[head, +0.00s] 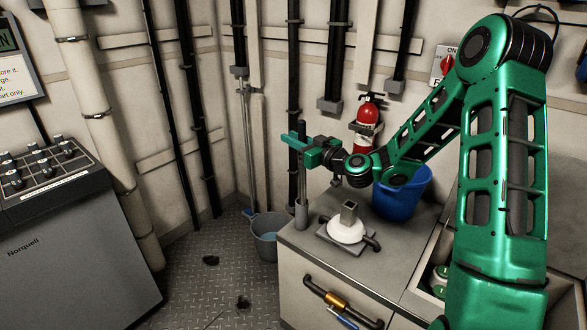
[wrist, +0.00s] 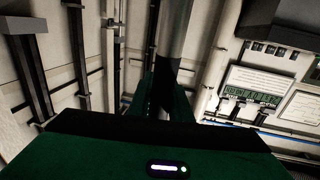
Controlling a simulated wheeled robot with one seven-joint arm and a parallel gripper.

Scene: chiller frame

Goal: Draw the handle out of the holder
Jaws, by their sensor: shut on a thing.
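The handle (head: 302,183) is a slim grey upright rod near the left back corner of the grey cabinet top. Its lower end goes down into the holder (head: 301,216), a short, thicker grey tube at the cabinet's edge; how deep it sits is hidden. My gripper (head: 300,148) reaches in from the right, its green fingers shut around the handle's upper part. In the wrist view the handle (wrist: 174,35) runs up and away from between the fingertips (wrist: 164,92).
A white dome with a square grey stub (head: 348,213) stands on a plate right of the holder. A blue bucket (head: 402,193) and a red extinguisher (head: 367,122) are behind. A grey bucket (head: 265,240) stands on the floor at left. Air above the handle looks open.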

